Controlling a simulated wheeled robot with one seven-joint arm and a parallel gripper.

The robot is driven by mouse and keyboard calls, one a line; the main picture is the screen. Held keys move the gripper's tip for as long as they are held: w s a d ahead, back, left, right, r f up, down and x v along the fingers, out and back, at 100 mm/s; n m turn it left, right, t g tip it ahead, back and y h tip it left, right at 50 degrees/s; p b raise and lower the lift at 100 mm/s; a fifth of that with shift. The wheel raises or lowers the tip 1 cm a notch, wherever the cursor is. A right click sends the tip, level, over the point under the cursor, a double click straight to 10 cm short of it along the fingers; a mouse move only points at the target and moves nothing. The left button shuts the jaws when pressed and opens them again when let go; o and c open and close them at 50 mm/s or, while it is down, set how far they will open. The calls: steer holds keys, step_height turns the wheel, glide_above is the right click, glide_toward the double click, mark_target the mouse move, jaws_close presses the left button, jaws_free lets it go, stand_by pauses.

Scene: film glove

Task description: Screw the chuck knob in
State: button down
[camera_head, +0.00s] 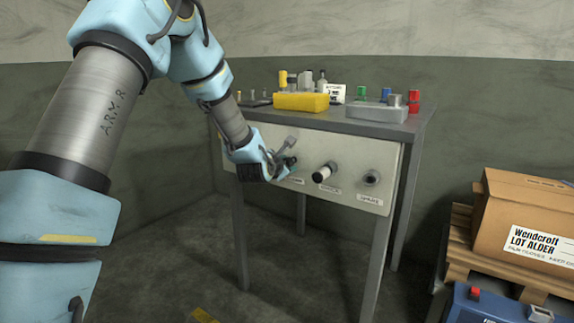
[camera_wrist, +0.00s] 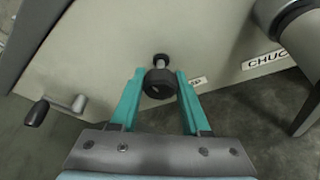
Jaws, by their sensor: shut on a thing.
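The chuck knob (camera_head: 322,173) sticks out from the bench's front panel (camera_head: 345,153) on a pale stem with a black end, above a label reading CHUCK. Part of what looks like it shows large at the upper right of the wrist view (camera_wrist: 301,42), beside the CHUCK label (camera_wrist: 266,60). My gripper (camera_head: 290,164) is left of the chuck knob. In the wrist view my gripper's teal fingers (camera_wrist: 159,80) are shut on a different, dark knob (camera_wrist: 157,85). That knob has a short grey stem at the panel, and its label is mostly hidden by a finger.
A crank handle (camera_head: 288,143) also shows in the wrist view (camera_wrist: 60,104). A dark round fitting (camera_head: 371,178) sits right of the chuck knob. A yellow bin (camera_head: 301,102) and a grey tray (camera_head: 376,112) stand on top. A carton (camera_head: 520,215) rests on a pallet at right.

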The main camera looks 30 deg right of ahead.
steer(key=shift+f+m+b, duration=0.15)
steer(key=shift+m+b, duration=0.15)
steer(key=shift+b, duration=0.25)
